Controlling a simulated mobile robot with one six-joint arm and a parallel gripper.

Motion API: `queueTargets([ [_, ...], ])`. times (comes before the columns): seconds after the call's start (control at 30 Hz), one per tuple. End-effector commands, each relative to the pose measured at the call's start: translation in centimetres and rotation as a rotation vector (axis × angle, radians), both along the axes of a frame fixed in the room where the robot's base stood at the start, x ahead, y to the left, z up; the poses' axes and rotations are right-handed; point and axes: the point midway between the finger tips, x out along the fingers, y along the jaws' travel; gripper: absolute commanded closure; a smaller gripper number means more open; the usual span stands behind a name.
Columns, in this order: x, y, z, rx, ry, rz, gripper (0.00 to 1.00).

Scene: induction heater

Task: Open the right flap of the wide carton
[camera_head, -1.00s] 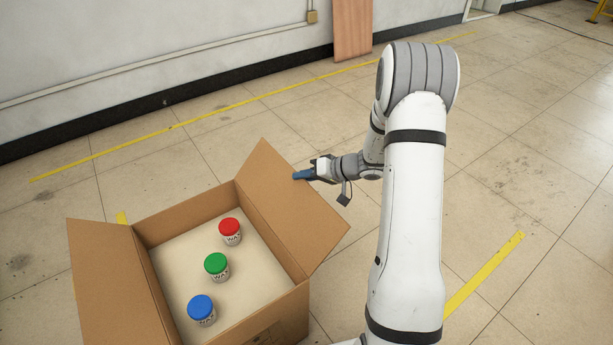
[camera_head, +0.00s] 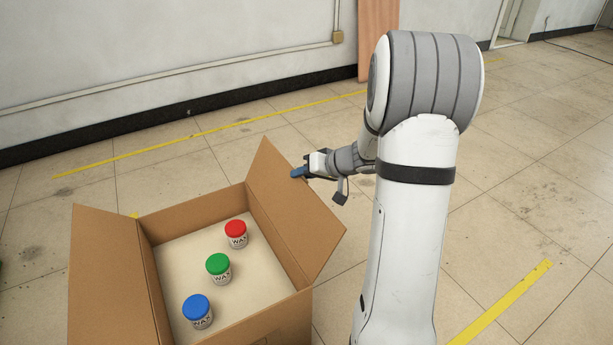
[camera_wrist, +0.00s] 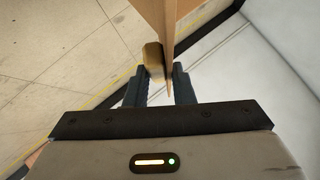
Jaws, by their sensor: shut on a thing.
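The wide carton (camera_head: 205,212) stands open on the floor at the lower left of the head view. Its right flap (camera_head: 290,205) is swung outward and slants up to the right. Its left flap (camera_head: 110,275) is also folded outward. My gripper (camera_head: 298,173) is at the outer edge of the right flap, near its far corner. In the wrist view the flap (camera_wrist: 168,35) shows edge-on between the two fingers of my gripper (camera_wrist: 160,82), which are shut on it.
Inside the carton stand a red-lidded jar (camera_head: 237,234), a green-lidded jar (camera_head: 219,268) and a blue-lidded jar (camera_head: 198,311). A wall (camera_head: 150,60) runs behind, with a brown board (camera_head: 378,38) leaning there. The floor behind the carton is clear.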

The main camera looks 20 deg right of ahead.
Motion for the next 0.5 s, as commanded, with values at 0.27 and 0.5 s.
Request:
queueTargets([
  [0.27,0.12,-0.09,0.07,0.007,-0.003,-0.002,0.72],
  [0.5,0.02,-0.34,0.00,0.004,-0.001,-0.005,0.62],
])
